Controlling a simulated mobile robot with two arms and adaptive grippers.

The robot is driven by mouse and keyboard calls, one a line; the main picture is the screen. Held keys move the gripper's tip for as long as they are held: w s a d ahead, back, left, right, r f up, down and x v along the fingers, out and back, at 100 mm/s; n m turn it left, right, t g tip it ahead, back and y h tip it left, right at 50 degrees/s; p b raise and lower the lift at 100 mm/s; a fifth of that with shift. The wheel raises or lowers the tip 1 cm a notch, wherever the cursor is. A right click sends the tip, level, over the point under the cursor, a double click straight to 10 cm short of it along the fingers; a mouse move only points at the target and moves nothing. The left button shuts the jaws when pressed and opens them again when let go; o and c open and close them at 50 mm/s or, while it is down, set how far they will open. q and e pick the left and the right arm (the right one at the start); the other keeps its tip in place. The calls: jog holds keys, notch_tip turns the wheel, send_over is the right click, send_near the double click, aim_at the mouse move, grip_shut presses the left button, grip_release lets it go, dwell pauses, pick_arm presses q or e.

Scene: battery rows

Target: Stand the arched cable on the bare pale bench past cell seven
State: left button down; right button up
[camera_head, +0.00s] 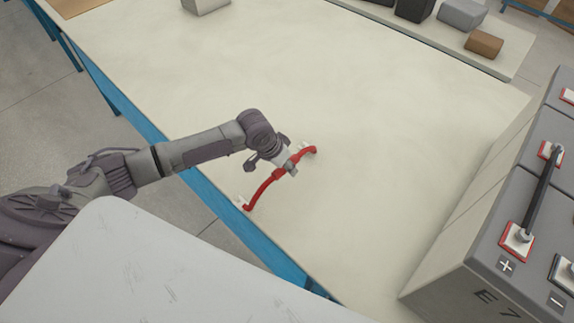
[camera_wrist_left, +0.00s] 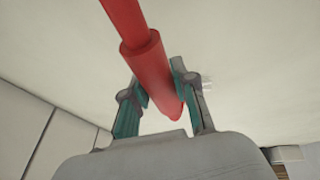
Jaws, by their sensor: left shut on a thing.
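The arched red cable (camera_head: 263,187) is at the left part of the pale bench (camera_head: 330,100), with a pale end piece at each end. My left gripper (camera_head: 291,166) is shut on the cable near its middle. In the left wrist view the red cable (camera_wrist_left: 124,22) runs between the two fingers of the gripper (camera_wrist_left: 163,90). I cannot tell whether the cable's ends touch the bench. Cell seven, marked E7 (camera_head: 490,297), stands at the lower right on the bench. My right gripper is not in view.
Cell seven carries a black cable (camera_head: 545,190) between red-rimmed terminals. A raised shelf at the top right holds dark and grey blocks and a brown block (camera_head: 483,43). A grey block (camera_head: 206,4) sits at the top edge. The bench middle is bare.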

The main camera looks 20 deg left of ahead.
pick_arm(q)
jog(key=shift+f, duration=0.5)
dwell(0.3)
jog(key=shift+c, duration=1.2)
grip_release()
jog(key=shift+r, duration=0.1)
jog(key=shift+p+v, duration=4.1)
jog(key=shift+p, duration=0.6)
jog(key=shift+v, duration=1.3)
jog(key=shift+s, duration=0.1)
